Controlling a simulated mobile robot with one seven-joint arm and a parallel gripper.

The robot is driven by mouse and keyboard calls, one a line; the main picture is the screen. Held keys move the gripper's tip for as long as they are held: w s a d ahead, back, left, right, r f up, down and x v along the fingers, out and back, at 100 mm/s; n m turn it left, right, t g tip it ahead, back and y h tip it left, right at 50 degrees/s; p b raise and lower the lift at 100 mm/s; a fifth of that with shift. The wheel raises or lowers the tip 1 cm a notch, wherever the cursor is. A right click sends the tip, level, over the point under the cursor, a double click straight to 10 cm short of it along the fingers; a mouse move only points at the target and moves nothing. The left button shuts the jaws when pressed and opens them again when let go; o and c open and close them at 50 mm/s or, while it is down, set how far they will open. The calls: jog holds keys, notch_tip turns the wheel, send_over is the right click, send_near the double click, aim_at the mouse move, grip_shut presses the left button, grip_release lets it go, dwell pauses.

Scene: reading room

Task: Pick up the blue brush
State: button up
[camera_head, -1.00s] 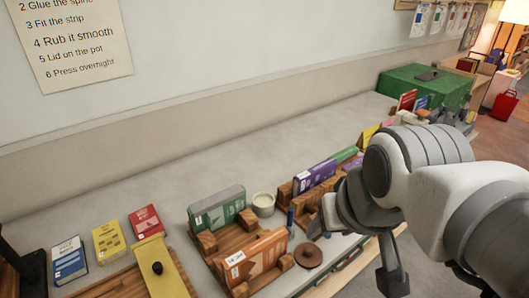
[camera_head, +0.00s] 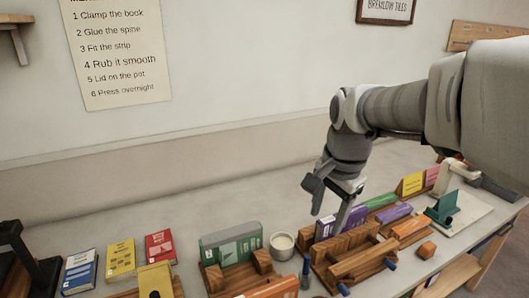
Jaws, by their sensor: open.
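A narrow dark-blue upright thing (camera_head: 305,272), which looks like the blue brush, stands on the table just right of the white pot (camera_head: 282,248). Its lower end is near the bottom edge of the view, and its bristles cannot be made out. My gripper (camera_head: 332,207) is open and empty, pointing down. I see no contact with the brush.
Wooden presses (camera_head: 352,258) with blue knobs stand right of the brush. A green book (camera_head: 230,244) in a wooden holder is left of the pot. Blue, yellow and red books lie farther left. The table strip along the wall (camera_head: 190,210) is clear.

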aim_at(307, 264)
jog(key=w+f+m+g+b, duration=0.2)
jog(key=w+f+m, duration=0.5)
jog(key=w+f, duration=0.2)
jog(key=f, duration=0.5)
jog(key=f+b, duration=0.1)
jog(key=f, duration=0.5)
jog(key=f+b, duration=0.1)
jog(key=f, duration=0.5)
jog(key=shift+w+a+f, duration=0.1)
jog(key=shift+w+f, duration=0.05)
jog(key=shift+w, duration=0.1)
jog(key=shift+c, duration=0.3)
grip_shut()
